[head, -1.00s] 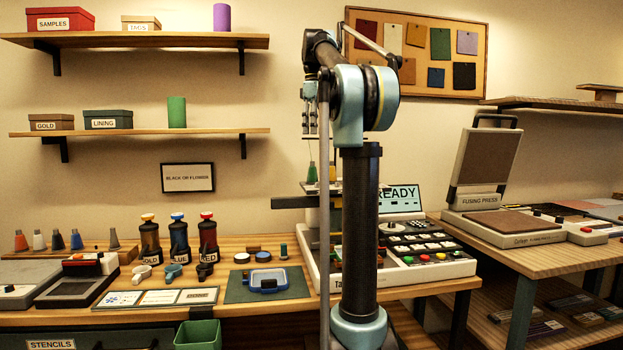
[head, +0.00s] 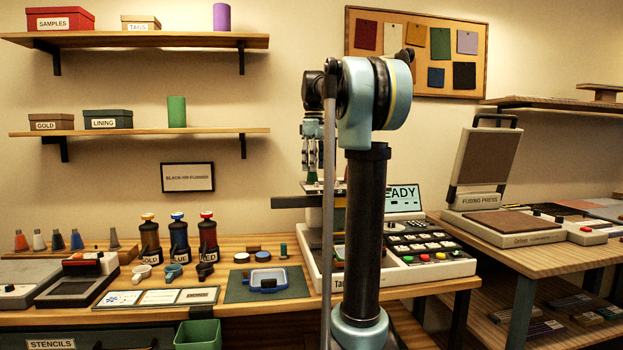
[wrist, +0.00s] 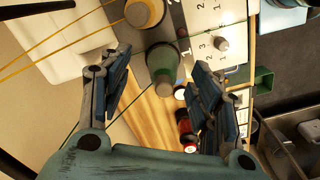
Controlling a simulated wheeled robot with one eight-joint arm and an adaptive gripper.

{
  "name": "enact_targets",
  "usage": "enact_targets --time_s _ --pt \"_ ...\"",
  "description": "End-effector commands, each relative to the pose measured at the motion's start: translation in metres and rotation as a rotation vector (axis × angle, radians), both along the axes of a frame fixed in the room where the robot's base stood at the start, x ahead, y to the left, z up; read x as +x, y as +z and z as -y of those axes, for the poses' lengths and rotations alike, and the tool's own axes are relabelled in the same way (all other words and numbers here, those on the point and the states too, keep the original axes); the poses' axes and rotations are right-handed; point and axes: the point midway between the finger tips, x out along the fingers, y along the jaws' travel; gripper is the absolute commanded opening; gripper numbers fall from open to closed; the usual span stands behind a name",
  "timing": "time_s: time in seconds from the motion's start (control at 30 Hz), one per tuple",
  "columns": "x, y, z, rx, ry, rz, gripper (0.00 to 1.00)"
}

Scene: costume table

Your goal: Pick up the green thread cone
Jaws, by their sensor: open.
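The green thread cone (wrist: 162,60) shows in the wrist view between the two fingers of my gripper (wrist: 160,66), close to the fingertip end. A green thread runs from it down to the left. The fingers stand apart on either side of the cone, with gaps visible, and hold nothing. In the head view, my gripper (head: 312,160) points down over the embroidery machine (head: 317,258). Only a small green patch of the cone (head: 312,177) shows at the fingertips; the rest is hidden behind them.
A yellow-topped cone (wrist: 144,12) with yellow threads stands close beside the green one in the wrist view. A numbered white panel (wrist: 205,25) lies to the right. Bottles (head: 179,240) and a blue hoop (head: 269,280) are on the table left of the machine.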

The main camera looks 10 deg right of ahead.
Motion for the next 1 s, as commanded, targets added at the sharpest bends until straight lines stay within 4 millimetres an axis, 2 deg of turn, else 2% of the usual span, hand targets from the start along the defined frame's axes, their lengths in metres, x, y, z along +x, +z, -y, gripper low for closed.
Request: enact_targets --time_s 0.1,0.3,0.57,0.6,0.8,1.0 --pt "-0.002 -0.017 -0.004 0.000 0.000 0.000 0.57" --pt "-0.002 -0.038 -0.004 0.000 0.000 0.000 0.57" --pt "-0.002 -0.040 -0.004 0.000 0.001 0.000 0.57" --pt "-0.002 -0.040 -0.005 0.000 0.001 0.000 0.55" --pt "-0.002 -0.040 -0.005 0.000 0.002 0.000 0.12" --pt "-0.002 -0.040 -0.005 0.000 0.002 0.000 0.12"
